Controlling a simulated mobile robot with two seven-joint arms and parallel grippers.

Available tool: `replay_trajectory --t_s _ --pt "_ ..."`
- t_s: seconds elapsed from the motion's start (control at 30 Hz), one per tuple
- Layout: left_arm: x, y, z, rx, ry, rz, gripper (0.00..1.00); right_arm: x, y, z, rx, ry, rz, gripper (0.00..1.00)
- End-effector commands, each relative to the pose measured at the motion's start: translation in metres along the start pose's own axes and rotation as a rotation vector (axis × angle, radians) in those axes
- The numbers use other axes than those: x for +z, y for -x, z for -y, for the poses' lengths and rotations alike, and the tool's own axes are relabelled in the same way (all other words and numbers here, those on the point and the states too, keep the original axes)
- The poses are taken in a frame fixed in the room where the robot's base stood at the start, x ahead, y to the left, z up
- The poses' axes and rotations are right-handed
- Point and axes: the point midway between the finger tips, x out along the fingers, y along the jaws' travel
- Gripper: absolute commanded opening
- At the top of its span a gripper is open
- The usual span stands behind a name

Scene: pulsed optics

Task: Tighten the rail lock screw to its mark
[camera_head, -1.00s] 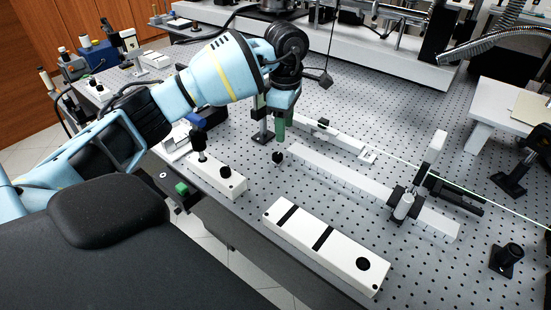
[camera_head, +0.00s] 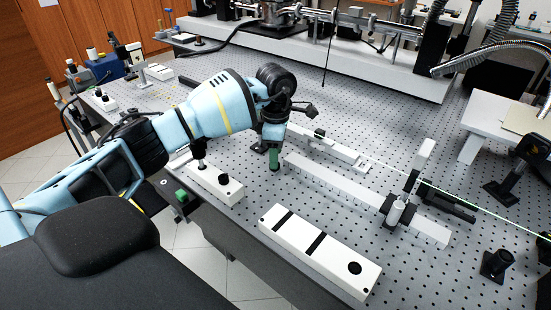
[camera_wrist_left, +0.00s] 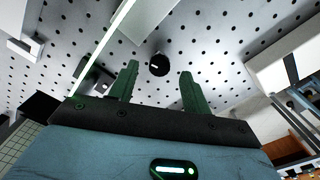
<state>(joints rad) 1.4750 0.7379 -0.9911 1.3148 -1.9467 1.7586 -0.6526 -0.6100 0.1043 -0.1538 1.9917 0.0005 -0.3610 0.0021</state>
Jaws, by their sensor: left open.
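My left gripper (camera_head: 274,162) points down at the near left end of the white rail (camera_head: 345,182). Its green fingers hide the rail lock screw in the head view. In the left wrist view the screw shows as a small round black knob (camera_wrist_left: 159,66) with a pale mark on its face. It appears between the two open fingertips (camera_wrist_left: 159,72), with a gap on each side. I cannot tell how far the tips are above or around it. My right gripper is out of view.
A long white box with black stripes (camera_head: 335,268) lies at the table's front edge. A smaller white box with a black knob (camera_head: 222,184) stands left of the gripper. A green beam (camera_head: 470,207) crosses the perforated table at right.

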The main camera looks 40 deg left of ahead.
Motion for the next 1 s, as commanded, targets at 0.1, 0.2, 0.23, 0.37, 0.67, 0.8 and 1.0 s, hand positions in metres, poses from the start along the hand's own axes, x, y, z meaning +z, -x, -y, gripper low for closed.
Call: replay_trajectory --t_s 0.1,0.2,0.23,0.37,0.67,0.8,1.0 --pt "0.0 -0.014 0.0 -0.002 0.0 0.0 0.48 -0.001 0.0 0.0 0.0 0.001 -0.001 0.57" --pt "0.0 -0.021 0.0 -0.001 0.0 0.0 0.48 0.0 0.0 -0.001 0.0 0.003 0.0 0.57" --pt "0.0 -0.022 0.0 -0.001 0.0 0.0 0.48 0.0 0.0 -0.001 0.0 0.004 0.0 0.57" --pt "0.0 -0.025 0.0 0.0 -0.001 0.0 0.48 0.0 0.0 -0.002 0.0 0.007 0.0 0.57" --pt "0.0 -0.025 0.0 0.0 -0.001 0.0 0.32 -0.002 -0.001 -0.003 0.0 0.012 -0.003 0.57" --pt "0.0 -0.024 0.0 0.0 -0.001 0.001 0.14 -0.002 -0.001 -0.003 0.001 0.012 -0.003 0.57" --pt "0.0 -0.025 0.0 0.0 -0.016 0.001 0.04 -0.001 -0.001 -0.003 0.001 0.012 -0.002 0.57"
